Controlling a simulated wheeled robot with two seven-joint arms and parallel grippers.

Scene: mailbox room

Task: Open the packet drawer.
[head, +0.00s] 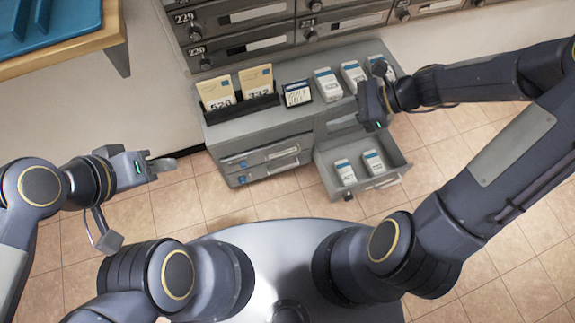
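The grey cabinet (218,138) stands below the wall of mailboxes. Its right-hand drawer (398,161) is pulled out and shows its inside. Two white packets with blue tops, one on the left (345,173) and one on the right (374,162), stand in it. A pale handle (383,182) is on the drawer's front. My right gripper (372,124) is above the back of the open drawer, away from the handle; its fingertips are hidden. My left gripper (163,163) is over the floor left of the cabinet, holding nothing visible; its finger gap is unclear.
Two closed drawers (270,162) are on the cabinet's left side. On its top are card envelopes (218,90) in a black holder, a dark-framed card (297,93) and several white packets (327,83). A wooden shelf with a blue tray (62,22) is upper left. Tiled floor is clear at left.

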